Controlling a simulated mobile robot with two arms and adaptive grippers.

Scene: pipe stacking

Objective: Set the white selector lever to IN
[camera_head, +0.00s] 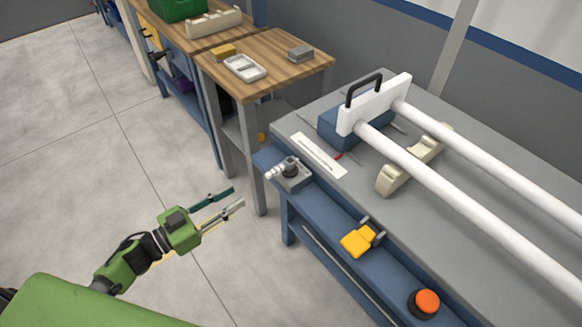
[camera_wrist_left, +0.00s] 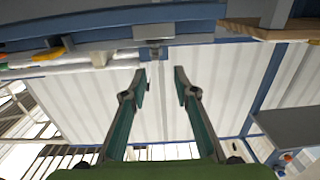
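The white selector lever (camera_head: 274,172) sticks out to the left from a dark pivot on a small grey base (camera_head: 295,180). The base sits on the blue front ledge of the grey bench, at its left end. I cannot read any IN marking. My left gripper (camera_head: 237,197) is to the left of the lever and apart from it, over the floor. Its two fingers are spread with nothing between them; the left wrist view (camera_wrist_left: 160,75) shows this gap too. My right gripper is in neither view.
On the ledge are a yellow pedal-like part (camera_head: 357,240) and an orange button (camera_head: 427,301). The bench holds white pipes (camera_head: 450,188), cream supports (camera_head: 392,179) and a white block with a black handle (camera_head: 373,108). A wooden table (camera_head: 285,72) stands behind. The floor around my gripper is clear.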

